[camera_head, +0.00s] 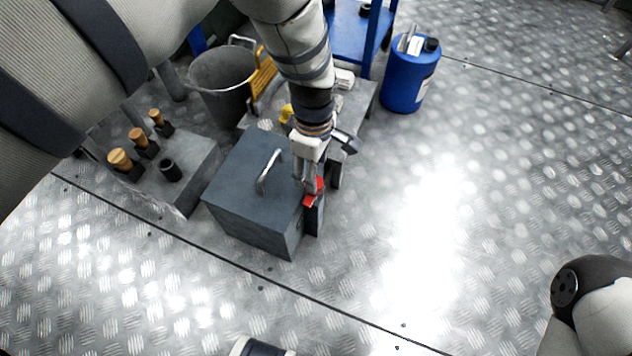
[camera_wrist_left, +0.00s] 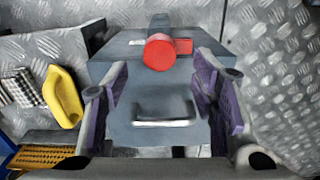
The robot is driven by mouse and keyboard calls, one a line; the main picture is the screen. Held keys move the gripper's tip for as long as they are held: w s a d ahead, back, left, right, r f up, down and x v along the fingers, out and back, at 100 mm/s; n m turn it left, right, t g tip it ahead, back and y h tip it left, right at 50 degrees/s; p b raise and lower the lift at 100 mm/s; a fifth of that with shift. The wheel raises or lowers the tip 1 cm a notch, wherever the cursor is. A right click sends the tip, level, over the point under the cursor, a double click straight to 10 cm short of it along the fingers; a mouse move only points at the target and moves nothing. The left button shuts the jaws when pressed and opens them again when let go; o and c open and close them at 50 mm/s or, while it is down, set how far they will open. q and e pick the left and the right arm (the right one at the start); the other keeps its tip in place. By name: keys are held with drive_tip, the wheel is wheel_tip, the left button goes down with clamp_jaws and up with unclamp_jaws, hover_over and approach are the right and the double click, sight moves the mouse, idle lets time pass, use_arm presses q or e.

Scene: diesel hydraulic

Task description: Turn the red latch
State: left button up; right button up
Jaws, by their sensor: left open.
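The red latch (camera_head: 312,192) is on the right side of a dark grey box (camera_head: 245,225) with a metal handle (camera_head: 268,171) on top. In the left wrist view the latch (camera_wrist_left: 160,52) shows a round red end and a flat red part extending to the right. My left gripper (camera_head: 311,178) is at the latch in the head view and partly covers it. In the left wrist view its two purple-padded fingers (camera_wrist_left: 160,85) are spread apart, with the latch beyond and between them. Contact cannot be told. My right gripper is not in view.
A block with wooden-topped knobs (camera_head: 137,143) stands left of the box. A grey bucket (camera_head: 221,80), a yellow part (camera_head: 262,76) and a blue canister (camera_head: 410,75) stand behind. The metal floor (camera_head: 450,220) to the right is clear.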

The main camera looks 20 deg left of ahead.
sight(312, 194)
use_arm(q)
wheel_tip(312, 194, down, 6)
drive_tip(key=shift+f+b, duration=0.1)
drive_tip(key=shift+b, duration=0.75)
drive_tip(key=c, duration=1.1)
drive_tip(key=shift+c, duration=0.2)
